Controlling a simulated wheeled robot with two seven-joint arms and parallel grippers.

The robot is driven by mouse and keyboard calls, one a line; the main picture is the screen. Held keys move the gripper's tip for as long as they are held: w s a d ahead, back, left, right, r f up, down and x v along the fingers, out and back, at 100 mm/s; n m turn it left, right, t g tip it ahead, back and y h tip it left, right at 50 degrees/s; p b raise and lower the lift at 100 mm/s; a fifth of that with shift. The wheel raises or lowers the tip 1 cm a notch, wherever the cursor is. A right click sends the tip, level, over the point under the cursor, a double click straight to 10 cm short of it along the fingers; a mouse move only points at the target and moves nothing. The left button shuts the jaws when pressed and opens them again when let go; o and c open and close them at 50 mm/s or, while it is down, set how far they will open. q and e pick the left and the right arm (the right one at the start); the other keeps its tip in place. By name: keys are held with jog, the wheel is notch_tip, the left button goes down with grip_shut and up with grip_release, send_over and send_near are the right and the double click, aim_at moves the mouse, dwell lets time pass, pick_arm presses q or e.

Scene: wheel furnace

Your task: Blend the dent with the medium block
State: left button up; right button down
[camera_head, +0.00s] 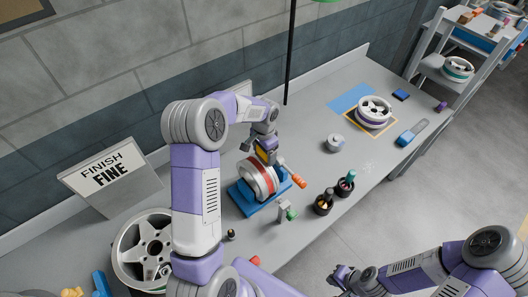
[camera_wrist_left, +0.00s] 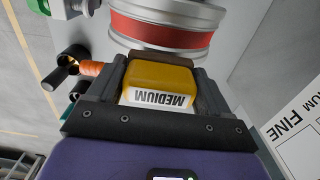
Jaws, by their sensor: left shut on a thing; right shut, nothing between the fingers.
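My left gripper (camera_head: 265,150) is shut on the yellow medium block (camera_wrist_left: 160,82), whose white label reads MEDIUM upside down in the left wrist view. The block's brown face meets the lower edge of the rim in that view; I cannot tell whether they touch. The wheel (camera_head: 258,178) has a red band and silver edges and sits on a blue stand (camera_head: 245,203). It also shows in the left wrist view (camera_wrist_left: 165,30). The dent cannot be made out. My right gripper (camera_head: 348,279) is shut and empty, low at the bottom, away from the wheel.
A sign (camera_head: 112,175) reads FINISH FINE. A bare wheel (camera_head: 143,250) lies at the bench's left. An orange-handled tool (camera_head: 298,180), dark cups (camera_head: 323,204) and a grey roll (camera_head: 335,143) are near the stand. Another wheel (camera_head: 374,111) lies at the far right.

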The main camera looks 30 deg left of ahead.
pick_arm(q)
jog(key=shift+f+b, duration=0.3)
jog(key=shift+f, duration=0.1)
jog(key=shift+d, duration=0.1)
